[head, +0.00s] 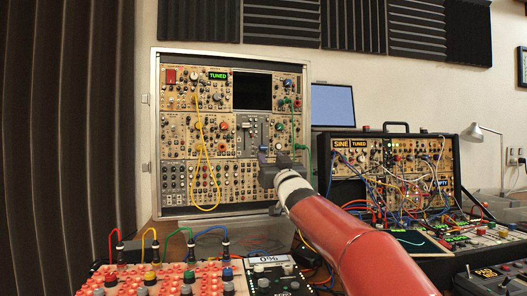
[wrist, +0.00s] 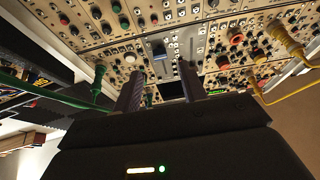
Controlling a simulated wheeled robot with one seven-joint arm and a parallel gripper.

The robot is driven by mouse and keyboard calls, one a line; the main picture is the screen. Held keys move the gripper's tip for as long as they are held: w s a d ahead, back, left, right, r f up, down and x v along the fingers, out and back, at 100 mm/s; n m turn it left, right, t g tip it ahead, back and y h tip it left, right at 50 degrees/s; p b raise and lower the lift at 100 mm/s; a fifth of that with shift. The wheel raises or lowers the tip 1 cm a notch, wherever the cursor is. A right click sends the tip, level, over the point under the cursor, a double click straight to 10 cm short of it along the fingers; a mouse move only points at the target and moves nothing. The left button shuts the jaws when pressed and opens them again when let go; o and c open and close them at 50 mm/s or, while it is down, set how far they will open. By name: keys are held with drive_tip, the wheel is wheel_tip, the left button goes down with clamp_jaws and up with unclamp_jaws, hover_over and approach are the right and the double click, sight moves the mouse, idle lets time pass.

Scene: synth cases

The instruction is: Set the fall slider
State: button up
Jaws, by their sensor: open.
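A grey module (head: 250,132) with narrow vertical slots sits in the middle row of the tan synth rack (head: 157,110). It also shows in the wrist view as a grey strip (wrist: 167,62), tilted over, between my fingers. I cannot read its labels or tell which slider is the fall one. My gripper (head: 268,153) is at the lower part of this module and hides some of it. In the wrist view my gripper (wrist: 160,70) is open, with its two dark fingers apart and nothing clearly held. Whether a fingertip touches the panel cannot be told.
A yellow cable (head: 202,170) hangs left of my gripper and a green cable (head: 298,125) runs close on its right. A second synth case (head: 468,200) with many cables stands at the right. A red-button panel (head: 165,280) and a small unit reading 0% (head: 269,259) lie in front.

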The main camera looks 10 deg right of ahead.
sight(264, 149)
drive_tip(key=p+x, duration=0.1)
drive_tip(key=x, duration=0.4)
drive_tip(key=shift+w+p, duration=0.35)
drive_tip(key=shift+c, duration=0.4)
clamp_jaws()
